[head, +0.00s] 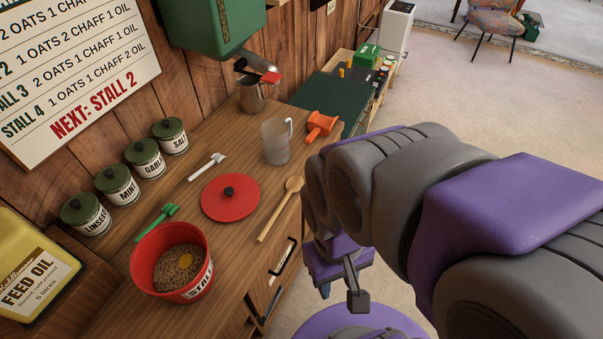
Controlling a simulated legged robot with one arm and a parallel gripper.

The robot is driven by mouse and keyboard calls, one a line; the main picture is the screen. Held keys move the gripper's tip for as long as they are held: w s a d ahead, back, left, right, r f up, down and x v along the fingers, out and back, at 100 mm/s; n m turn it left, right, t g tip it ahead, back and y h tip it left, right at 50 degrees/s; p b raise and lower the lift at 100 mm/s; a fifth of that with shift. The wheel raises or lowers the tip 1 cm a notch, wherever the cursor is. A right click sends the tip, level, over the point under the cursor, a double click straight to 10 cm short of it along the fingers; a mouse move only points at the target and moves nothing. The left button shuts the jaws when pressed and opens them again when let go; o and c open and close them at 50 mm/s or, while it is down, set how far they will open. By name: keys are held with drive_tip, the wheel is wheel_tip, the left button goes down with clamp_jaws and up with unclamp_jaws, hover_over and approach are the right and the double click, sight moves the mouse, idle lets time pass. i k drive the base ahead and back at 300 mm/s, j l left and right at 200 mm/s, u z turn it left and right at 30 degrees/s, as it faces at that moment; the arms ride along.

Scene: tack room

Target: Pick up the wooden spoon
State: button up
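The wooden spoon (279,210) lies flat on the wooden counter (205,150), close to its front edge. Its bowl points away toward the clear jug and its handle points toward the drawers. My gripper (355,297) hangs at the end of my purple and grey arm, to the right of the spoon and beyond the counter's front edge. It appears apart from the spoon. One grey finger shows clearly; the other cannot be made out, so its opening is unclear.
A red lid (222,200) lies just left of the spoon. A red bucket (153,279) of feed, a green scoop (157,220), a white scoop (207,166), a clear jug (277,143), and an orange scoop (321,126) stand around. Drawer handles (283,262) stick out below the counter edge.

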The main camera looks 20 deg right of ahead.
sight(294, 183)
drive_tip(key=k+u, duration=0.1)
drive_tip(key=u, duration=0.3)
drive_tip(key=k+u, duration=0.15)
drive_tip(key=u, duration=0.3)
drive_tip(key=k+u, duration=0.1)
drive_tip(key=u, duration=0.3)
